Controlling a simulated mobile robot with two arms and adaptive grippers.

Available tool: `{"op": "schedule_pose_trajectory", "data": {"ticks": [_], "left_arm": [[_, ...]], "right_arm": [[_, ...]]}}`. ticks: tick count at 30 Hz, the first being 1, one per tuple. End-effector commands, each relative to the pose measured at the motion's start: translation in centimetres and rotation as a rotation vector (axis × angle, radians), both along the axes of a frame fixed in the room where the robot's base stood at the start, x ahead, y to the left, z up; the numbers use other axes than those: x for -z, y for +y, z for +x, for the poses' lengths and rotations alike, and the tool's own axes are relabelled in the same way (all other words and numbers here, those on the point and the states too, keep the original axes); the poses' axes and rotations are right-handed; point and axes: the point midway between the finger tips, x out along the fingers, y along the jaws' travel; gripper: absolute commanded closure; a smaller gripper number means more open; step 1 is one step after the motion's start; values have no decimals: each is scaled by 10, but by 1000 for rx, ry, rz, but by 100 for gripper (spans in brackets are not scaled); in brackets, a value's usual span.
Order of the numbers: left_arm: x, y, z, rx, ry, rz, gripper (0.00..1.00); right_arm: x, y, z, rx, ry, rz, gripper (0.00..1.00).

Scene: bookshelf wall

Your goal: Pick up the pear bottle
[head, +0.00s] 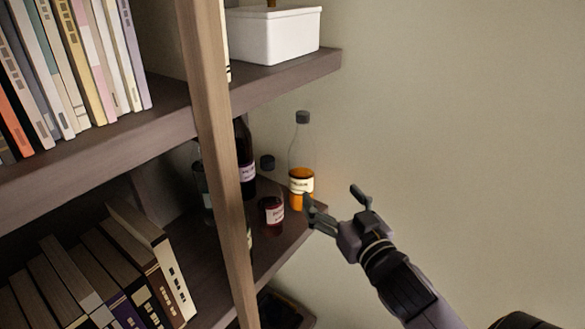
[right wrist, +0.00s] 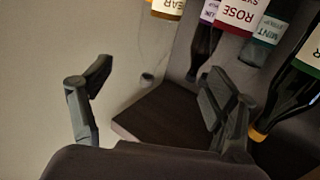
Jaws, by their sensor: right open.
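The pear bottle (head: 301,180) is clear glass with a dark cap, a cream label and orange liquid low inside. It stands upright near the right front end of the lower shelf in the head view. The open fingers also show in the right wrist view (right wrist: 156,78). My left gripper is not in view.
The upper shelf (head: 285,82) holds a white box (head: 270,38). Bare wall lies to the right.

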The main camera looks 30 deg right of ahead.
Motion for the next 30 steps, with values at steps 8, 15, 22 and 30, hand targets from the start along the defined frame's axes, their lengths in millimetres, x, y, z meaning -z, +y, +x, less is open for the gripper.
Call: {"op": "schedule_pose_trajectory", "data": {"ticks": [8, 15, 22, 30], "left_arm": [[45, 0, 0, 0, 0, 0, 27], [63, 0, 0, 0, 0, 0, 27], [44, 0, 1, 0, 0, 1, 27], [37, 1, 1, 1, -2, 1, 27]], "right_arm": [[7, -4, 27, -2, -6, -5, 19], [-2, -10, 54, 2, -1, -3, 19], [-3, -18, 100, 2, 2, -2, 19], [-1, -22, 120, 1, 2, -3, 19]]}}
